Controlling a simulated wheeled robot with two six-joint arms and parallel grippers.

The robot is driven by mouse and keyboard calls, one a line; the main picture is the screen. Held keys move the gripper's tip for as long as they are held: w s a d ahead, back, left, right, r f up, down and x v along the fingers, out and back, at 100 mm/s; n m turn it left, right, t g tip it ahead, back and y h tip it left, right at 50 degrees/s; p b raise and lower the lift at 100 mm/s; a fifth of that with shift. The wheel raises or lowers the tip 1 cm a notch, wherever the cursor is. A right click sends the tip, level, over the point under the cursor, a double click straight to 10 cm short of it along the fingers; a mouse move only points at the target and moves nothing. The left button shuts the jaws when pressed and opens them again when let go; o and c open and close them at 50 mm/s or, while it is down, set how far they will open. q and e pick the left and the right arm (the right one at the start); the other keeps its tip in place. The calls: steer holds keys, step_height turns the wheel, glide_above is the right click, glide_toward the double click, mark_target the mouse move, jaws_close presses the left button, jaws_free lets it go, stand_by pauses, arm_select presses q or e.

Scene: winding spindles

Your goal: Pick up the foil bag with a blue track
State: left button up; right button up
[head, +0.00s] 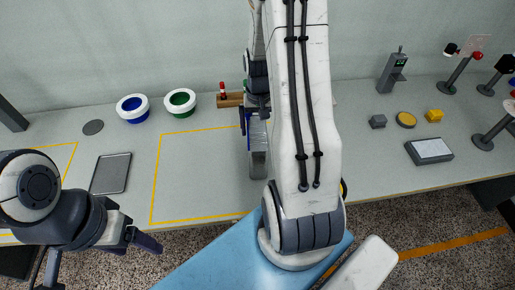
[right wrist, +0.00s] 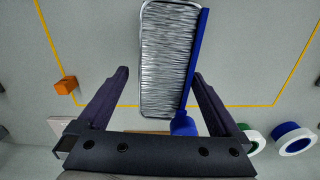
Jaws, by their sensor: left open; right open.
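The foil bag (right wrist: 165,60) is silver and crinkled, with a blue track (right wrist: 196,55) along its right side in the right wrist view. A blue end piece (right wrist: 184,125) sits at the track's lower end. In the head view, part of the foil bag (head: 259,164) shows beside my right arm, which hides the rest. My right gripper (right wrist: 158,75) is open, with its fingers on either side of the bag's lower part in the picture; I see no clear contact. My left gripper (head: 135,242) is open and empty at the table's front left.
A blue-centred white ring (head: 132,108) and a green-centred one (head: 180,102) stand at the back left. A grey tray (head: 110,173) lies at left. An orange block (right wrist: 66,86) is left of the bag in the right wrist view. The yellow-outlined area (head: 200,180) has free room.

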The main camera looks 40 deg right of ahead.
steer(key=f, duration=0.1)
steer(key=f+p, duration=0.1)
steer(key=f, duration=0.1)
steer(key=a+f, duration=0.1)
steer(key=f, duration=0.1)
steer(key=shift+s+f, duration=0.15)
steer(key=shift+s, duration=0.05)
steer(key=c, duration=1.5)
steer(key=shift+c, duration=0.2)
steer(key=shift+d, duration=0.1)
